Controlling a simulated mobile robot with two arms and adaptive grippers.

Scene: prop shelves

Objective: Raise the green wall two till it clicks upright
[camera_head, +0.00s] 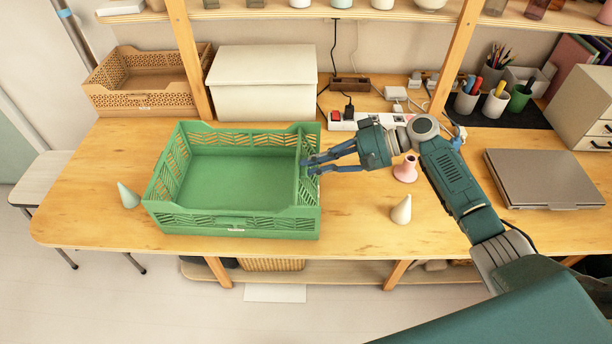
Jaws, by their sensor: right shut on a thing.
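The green crate (240,165) stands on the wooden table, left of the middle. Its patterned walls stand up around a flat floor, with lower middles on some sides. My right gripper (309,165) reaches in from the right and is shut on the crate's right-hand green wall (309,196), near its top edge. That wall looks about upright; whether it is clicked in, I cannot tell. No label shows which wall is number two. My left gripper is not in view.
A white box (262,100) and tan crate (140,100) are behind. A laptop (541,178) lies right.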

